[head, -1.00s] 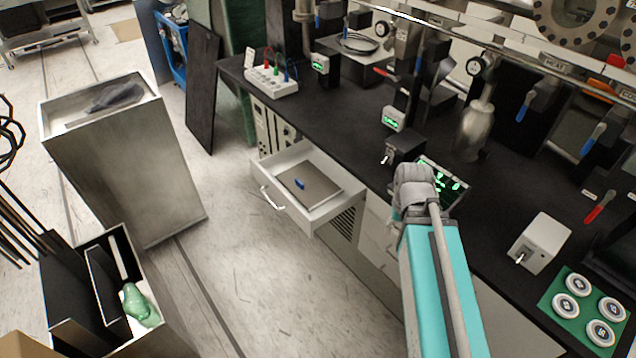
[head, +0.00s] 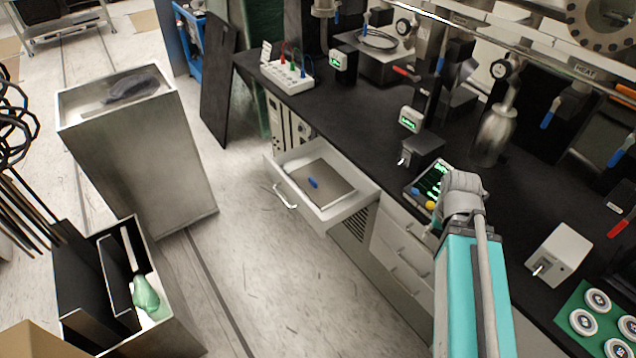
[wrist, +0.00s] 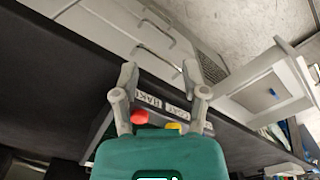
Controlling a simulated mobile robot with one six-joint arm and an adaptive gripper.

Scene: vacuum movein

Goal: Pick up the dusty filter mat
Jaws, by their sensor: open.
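A flat grey-brown square with a small blue tab lies in the open white drawer (head: 352,205); it looks like the filter mat (head: 330,180). The drawer also shows at the right of the wrist view (wrist: 283,85), with the blue tab visible inside. My gripper (wrist: 160,78) is open and empty in the wrist view, its two fingers apart in front of the bench edge. It is well to the side of the drawer and does not touch the mat.
A control panel with green lights (head: 428,183) is by my wrist on the black bench (head: 335,105). An open box with a green bottle (head: 146,294) is at lower left. Floor between is clear.

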